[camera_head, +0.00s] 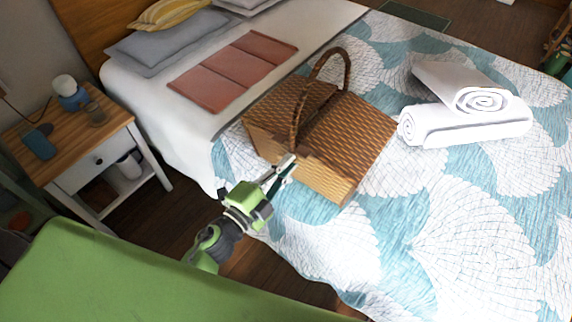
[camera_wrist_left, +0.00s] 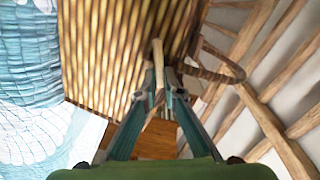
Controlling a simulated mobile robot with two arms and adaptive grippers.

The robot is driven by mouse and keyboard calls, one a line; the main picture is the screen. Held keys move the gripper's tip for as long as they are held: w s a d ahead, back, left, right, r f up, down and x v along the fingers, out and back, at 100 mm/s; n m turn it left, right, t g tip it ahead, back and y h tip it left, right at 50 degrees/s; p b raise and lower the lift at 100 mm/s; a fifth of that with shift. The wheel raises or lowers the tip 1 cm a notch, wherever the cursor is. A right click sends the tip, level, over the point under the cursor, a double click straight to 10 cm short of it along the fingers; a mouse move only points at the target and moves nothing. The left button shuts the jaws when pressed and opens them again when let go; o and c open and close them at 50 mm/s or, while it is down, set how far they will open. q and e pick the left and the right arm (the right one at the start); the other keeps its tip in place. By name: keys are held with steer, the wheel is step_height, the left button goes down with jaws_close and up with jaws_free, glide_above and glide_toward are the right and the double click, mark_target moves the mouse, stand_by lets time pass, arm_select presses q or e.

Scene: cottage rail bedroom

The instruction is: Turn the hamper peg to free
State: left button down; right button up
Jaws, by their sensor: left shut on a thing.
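The wicker hamper (camera_head: 350,130) stands closed on the bed, its woven lid down and its arched handle (camera_head: 322,66) upright. My left gripper (camera_head: 286,166) reaches the hamper's near front side, just below the lid edge. In the left wrist view, its two fingers (camera_wrist_left: 161,84) are shut on the pale wooden peg (camera_wrist_left: 157,52) at the front of the hamper. My right gripper is not in view.
The hamper rests on a blue and white patterned quilt (camera_head: 450,230). Rolled white towels (camera_head: 465,125) lie to its right, and a folded reddish cloth (camera_head: 232,72) lies behind left. A nightstand (camera_head: 60,150) stands at left. A green surface (camera_head: 130,280) fills the lower left.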

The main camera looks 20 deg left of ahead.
arm_select(q)
steer(key=shift+d+f+m+b, duration=0.15)
steer(key=shift+m+b, duration=0.1)
steer(key=shift+m, duration=0.5)
steer(key=shift+a+f+m+b, duration=0.1)
steer(key=shift+m+b, duration=0.1)
steer(key=shift+m, duration=0.6)
steer(key=shift+d+f+m+b, duration=0.15)
steer(key=shift+m+b, duration=0.1)
steer(key=shift+m, duration=0.5)
steer(key=shift+a, duration=0.15)
steer(key=c, duration=2.2)
jaws_free()
steer(key=shift+s, duration=0.1)
steer(key=shift+o, duration=0.2)
steer(key=v, duration=1.2)
